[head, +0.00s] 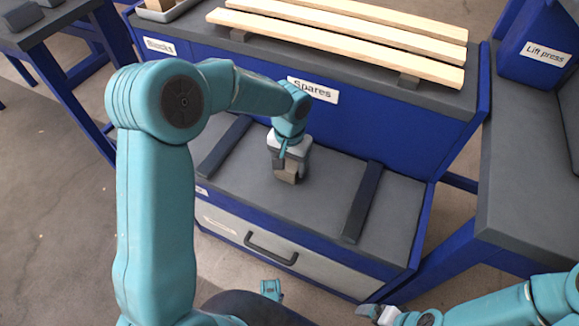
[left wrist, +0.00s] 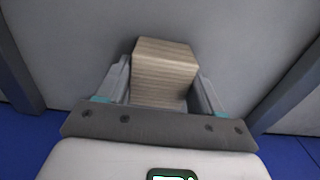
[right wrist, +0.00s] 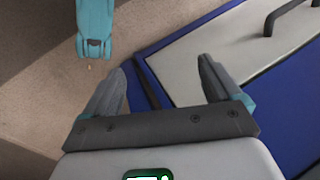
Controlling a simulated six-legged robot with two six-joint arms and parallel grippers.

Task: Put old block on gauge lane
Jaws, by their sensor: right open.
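A small brown, wood-grained block (head: 287,173) is at the grey lower shelf, between two dark bars. It also shows between the fingers in the left wrist view (left wrist: 163,72). My left gripper (head: 290,157) points down over it, and its fingers are closed against the block's two sides. I cannot tell whether the block's underside touches the shelf. My right gripper (right wrist: 163,82) is open and empty, low near the drawer front. No label reading gauge lane is legible in these views.
Dark bars (head: 363,202) cross the shelf (head: 325,205). Behind it is a blue panel with a Spares label (head: 313,90), and pale slats (head: 345,37) lie above. A drawer handle (head: 270,249) juts out below. The Lift press (head: 545,53) stands at right.

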